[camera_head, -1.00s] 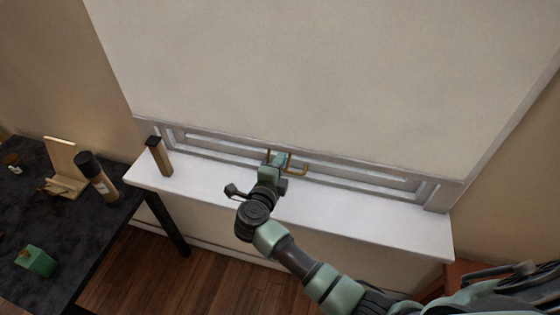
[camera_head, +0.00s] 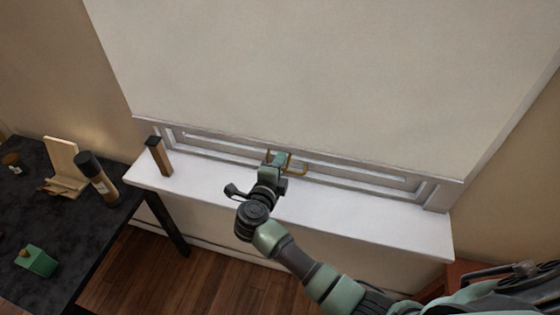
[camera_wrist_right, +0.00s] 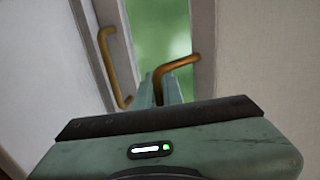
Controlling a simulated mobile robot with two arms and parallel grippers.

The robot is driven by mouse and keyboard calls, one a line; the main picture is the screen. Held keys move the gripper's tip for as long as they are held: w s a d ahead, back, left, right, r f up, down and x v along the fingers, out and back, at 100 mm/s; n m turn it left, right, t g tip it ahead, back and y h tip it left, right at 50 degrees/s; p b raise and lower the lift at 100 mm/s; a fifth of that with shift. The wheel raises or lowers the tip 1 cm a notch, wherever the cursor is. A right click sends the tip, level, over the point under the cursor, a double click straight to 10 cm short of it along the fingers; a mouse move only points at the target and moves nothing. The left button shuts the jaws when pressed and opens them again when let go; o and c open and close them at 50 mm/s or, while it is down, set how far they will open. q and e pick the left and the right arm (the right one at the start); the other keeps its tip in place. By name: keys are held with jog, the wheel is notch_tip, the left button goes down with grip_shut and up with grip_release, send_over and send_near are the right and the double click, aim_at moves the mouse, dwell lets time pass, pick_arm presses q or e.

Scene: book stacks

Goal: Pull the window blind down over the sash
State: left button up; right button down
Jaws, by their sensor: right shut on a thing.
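The window blind (camera_head: 320,70) is a broad cream sheet covering most of the window. Its lower edge hangs a little above the white sill, leaving a narrow strip of the sash (camera_head: 375,183) bare. My right gripper (camera_head: 277,157) is at the middle of that edge. In the right wrist view my right gripper (camera_wrist_right: 160,92) is shut on a bent brass pull (camera_wrist_right: 180,64), which joins the blind's edge (camera_wrist_right: 265,55). A second brass handle (camera_wrist_right: 112,65) is on the sash rail, apart from the fingers. Green glass shows between them. My left gripper is not in view.
The white sill (camera_head: 350,222) juts out below the window, with a black-topped tan box (camera_head: 160,158) at its left end. A dark table (camera_head: 75,235) at left holds a bottle (camera_head: 98,178), a wooden stand (camera_head: 65,165) and a green block (camera_head: 36,262).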

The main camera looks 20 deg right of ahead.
jog(key=shift+f, duration=0.1)
dwell(0.5)
notch_tip(320, 180, down, 5)
jog(key=b, duration=0.3)
jog(key=shift+r, duration=0.2)
jog(key=c, duration=1.6)
grip_release()
jog(key=shift+r, duration=0.1)
jog(key=shift+o, duration=0.2)
